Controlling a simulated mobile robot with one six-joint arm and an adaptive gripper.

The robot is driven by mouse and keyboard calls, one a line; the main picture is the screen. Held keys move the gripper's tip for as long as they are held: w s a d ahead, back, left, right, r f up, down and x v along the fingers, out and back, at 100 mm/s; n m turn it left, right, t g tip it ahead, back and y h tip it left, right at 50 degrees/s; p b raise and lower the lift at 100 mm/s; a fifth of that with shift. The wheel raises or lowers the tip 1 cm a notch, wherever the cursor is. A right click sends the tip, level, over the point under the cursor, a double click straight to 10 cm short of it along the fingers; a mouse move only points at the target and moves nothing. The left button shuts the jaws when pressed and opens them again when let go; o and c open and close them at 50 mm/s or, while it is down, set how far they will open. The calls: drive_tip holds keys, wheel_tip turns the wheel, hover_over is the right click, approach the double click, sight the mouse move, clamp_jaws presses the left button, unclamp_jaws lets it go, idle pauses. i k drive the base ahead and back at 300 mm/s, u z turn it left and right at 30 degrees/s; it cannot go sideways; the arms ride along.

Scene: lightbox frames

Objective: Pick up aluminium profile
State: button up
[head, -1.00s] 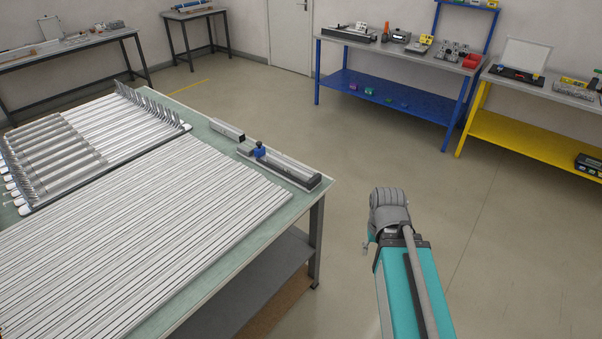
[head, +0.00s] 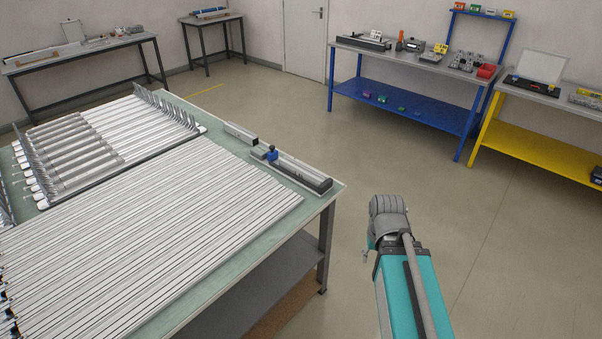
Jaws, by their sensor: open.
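Many long silver aluminium profiles (head: 150,225) lie side by side in a flat layer on the pale green table at the left. Another group of profiles (head: 135,130) lies behind them in a dark rack with upright grey fins. My folded grey arm (head: 388,215) shows at the lower centre right, above my teal body, apart from the table. My gripper cannot be made out in the head view.
The table's right edge (head: 325,205) has a measuring stop with a blue clamp (head: 271,154) on it. Open floor (head: 350,160) lies right of the table. A blue workbench (head: 405,100) and a yellow workbench (head: 535,145) stand at the back right.

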sight(315, 178)
drive_tip(key=u, duration=0.05)
drive_tip(key=i, duration=0.9)
drive_tip(key=z, duration=0.05)
